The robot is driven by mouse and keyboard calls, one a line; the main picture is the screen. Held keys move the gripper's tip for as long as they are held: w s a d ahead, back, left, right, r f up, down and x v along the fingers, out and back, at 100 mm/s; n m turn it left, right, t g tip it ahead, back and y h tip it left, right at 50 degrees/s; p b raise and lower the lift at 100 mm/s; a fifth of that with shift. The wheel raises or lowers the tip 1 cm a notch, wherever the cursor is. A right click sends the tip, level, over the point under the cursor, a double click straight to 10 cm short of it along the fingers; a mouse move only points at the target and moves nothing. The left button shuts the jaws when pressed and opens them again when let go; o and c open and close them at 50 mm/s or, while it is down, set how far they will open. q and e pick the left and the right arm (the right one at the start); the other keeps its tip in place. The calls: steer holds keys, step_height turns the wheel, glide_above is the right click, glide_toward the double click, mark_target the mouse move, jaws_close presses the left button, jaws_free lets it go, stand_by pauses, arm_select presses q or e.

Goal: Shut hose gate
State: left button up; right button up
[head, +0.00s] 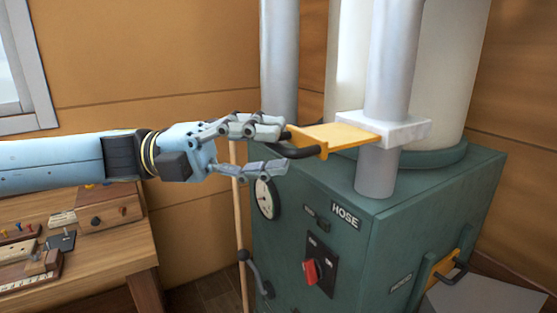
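The hose gate is a flat yellow slide plate (338,135) with a black bar handle (300,152) at its left end. It sticks out to the left from a pale square collar (408,131) on the grey vertical pipe (389,60), above the HOSE label (345,216). A good length of the plate shows outside the collar. My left gripper (284,148) is at the handle, its fingers apart above and below the bar. Whether a finger touches the bar is unclear. My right gripper is not in view.
The green machine cabinet (420,205) carries a round gauge (265,198), a red switch (311,271) and another yellow plate with a black handle (446,270). A wooden bench (105,250) with tools stands at lower left. A thin wooden pole (241,215) stands by the cabinet.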

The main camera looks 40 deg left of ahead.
arm_select(q)
steer(key=shift+x, duration=0.95)
jaws_close()
